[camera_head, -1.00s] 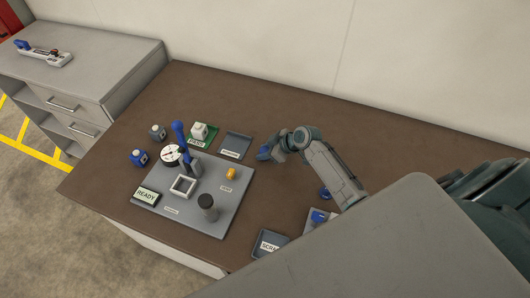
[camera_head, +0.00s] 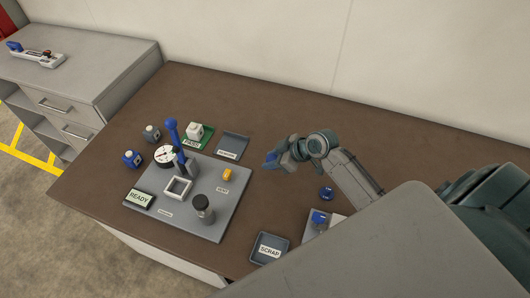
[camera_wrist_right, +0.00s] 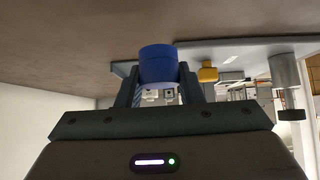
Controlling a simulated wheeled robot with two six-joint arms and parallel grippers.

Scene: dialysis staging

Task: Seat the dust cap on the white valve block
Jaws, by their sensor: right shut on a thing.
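The white valve block (camera_head: 195,130) stands on a green pad (camera_head: 209,137) at the back of the table in the head view. My right gripper (camera_head: 270,160) is to the right of it, apart from it and above the bare table. It is shut on a blue cap (camera_head: 269,158), which also shows as a blue cylinder between the fingers in the right wrist view (camera_wrist_right: 158,64). The valve block cannot be made out clearly in the wrist view. My left gripper is not in view.
A grey board (camera_head: 218,227) bears a white square frame (camera_head: 178,187), a dark-topped cylinder (camera_head: 203,208), a yellow piece (camera_head: 227,174) and an upright blue-topped lever (camera_head: 171,131). An empty dark tray (camera_head: 233,146) lies beside the pad. A SCRAP tray (camera_head: 269,248) and another blue cap (camera_head: 326,193) are at right.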

